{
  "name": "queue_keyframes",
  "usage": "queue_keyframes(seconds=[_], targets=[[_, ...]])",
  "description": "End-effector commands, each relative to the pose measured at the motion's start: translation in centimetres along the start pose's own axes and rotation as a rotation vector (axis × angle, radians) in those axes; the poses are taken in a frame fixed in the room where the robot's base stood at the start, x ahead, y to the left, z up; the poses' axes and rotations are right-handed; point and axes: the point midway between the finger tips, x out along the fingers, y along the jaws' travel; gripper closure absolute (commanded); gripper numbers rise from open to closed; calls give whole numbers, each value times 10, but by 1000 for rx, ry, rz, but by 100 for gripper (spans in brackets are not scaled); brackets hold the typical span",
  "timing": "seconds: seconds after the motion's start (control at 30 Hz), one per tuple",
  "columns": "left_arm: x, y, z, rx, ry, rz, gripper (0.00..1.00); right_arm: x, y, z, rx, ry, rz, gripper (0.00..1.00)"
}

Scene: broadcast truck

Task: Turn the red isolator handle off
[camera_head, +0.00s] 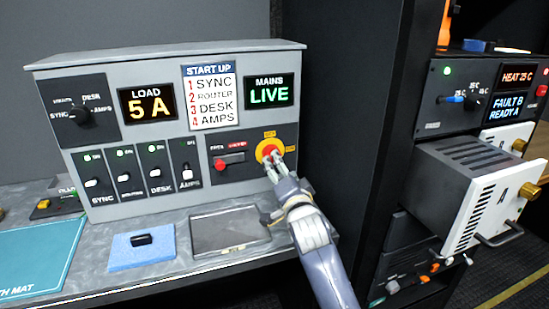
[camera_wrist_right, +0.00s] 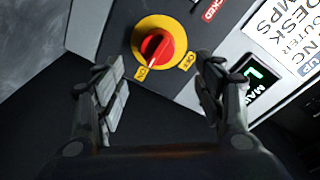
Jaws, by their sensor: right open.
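The red isolator handle (camera_head: 270,149) sits on a yellow disc at the right end of the grey console panel. In the right wrist view the red handle (camera_wrist_right: 157,46) shows whole, its ridge pointing towards the yellow ON label (camera_wrist_right: 142,73). The yellow OFF label (camera_wrist_right: 188,60) is beside it. My right gripper (camera_head: 277,160) is in front of the handle and partly overlaps it. In the wrist view my right gripper (camera_wrist_right: 161,66) is open, its fingers either side of the handle, with no contact visible. My left gripper is not in view.
The mains display (camera_head: 269,91) reads LIVE and the load display (camera_head: 148,104) reads 5 A. A red slider (camera_head: 230,163) is left of the handle. A dark tray (camera_head: 229,230) and blue pad (camera_head: 128,257) lie on the bench. A dark rack post (camera_head: 372,130) stands right.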

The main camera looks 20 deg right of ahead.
Motion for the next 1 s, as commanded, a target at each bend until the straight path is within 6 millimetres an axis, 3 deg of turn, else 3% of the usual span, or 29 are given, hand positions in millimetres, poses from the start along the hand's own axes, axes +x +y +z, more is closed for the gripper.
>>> queue_keyframes(seconds=[0.3,0.5,0.97,1.0], targets=[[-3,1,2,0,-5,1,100,50,0,0,-1,0,2,37],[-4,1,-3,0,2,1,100,70,0,0,-1,0,1,37],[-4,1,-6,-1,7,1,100,77,0,1,0,-1,1,37],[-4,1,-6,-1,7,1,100,77,0,1,0,-1,1,46]])
